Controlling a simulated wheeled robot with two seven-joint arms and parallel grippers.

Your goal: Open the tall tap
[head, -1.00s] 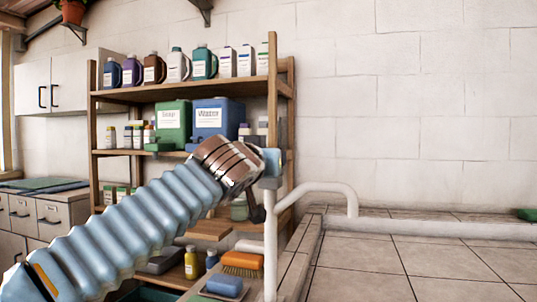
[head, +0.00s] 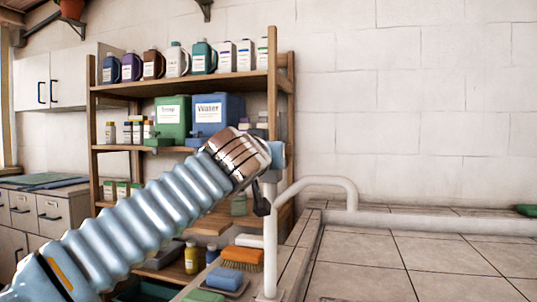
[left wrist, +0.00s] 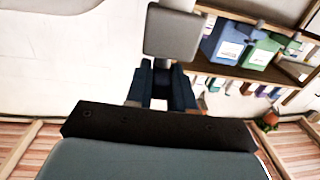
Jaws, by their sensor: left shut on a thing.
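The tall tap (head: 270,245) is a white upright post with a spout (head: 320,181) that curves right over the tiled basin top. A grey-blue block (head: 278,164) sits at the top of the post. My left gripper (left wrist: 162,88) has dark blue fingers close together, shut on the tap's handle part. The grey block also shows just beyond the fingertips in the left wrist view (left wrist: 173,32). In the head view the wrist meets the post's top, and the fingers are mostly hidden. My right gripper is in neither view.
A wooden shelf (head: 180,88) with bottles and a green (head: 173,118) and a blue canister (head: 222,112) stands behind my arm. A brush (head: 242,257) and a blue sponge (head: 224,279) lie left of the post. The tiled top (head: 400,270) right of it is clear.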

